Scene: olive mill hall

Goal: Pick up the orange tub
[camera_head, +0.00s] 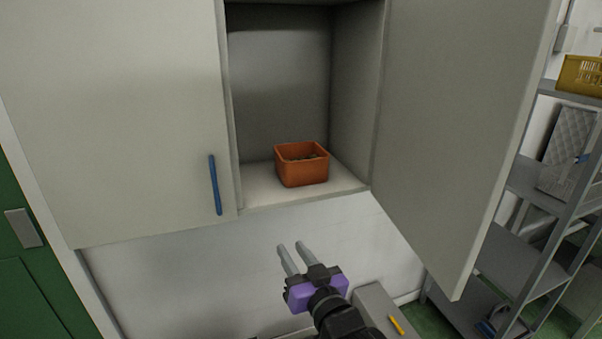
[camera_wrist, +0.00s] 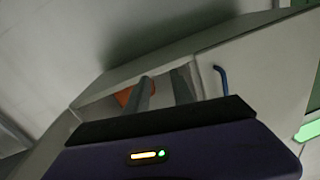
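The orange tub (camera_head: 302,166) is a small square open box with something dark inside. In the wrist view the orange tub (camera_wrist: 124,96) shows only in part, mostly hidden behind a finger. My gripper (camera_head: 290,245) is in front of and below the cupboard, apart from the tub. Its two grey fingers are parallel with a gap between them and nothing in it; they also show in the wrist view (camera_wrist: 163,88).
The right cupboard door (camera_head: 455,130) stands open and juts out to the right of my gripper. The left door (camera_head: 120,120) with a blue handle (camera_head: 215,185) is shut. A metal rack (camera_head: 530,240) with a yellow crate (camera_head: 580,76) stands at right. A grey box lies below.

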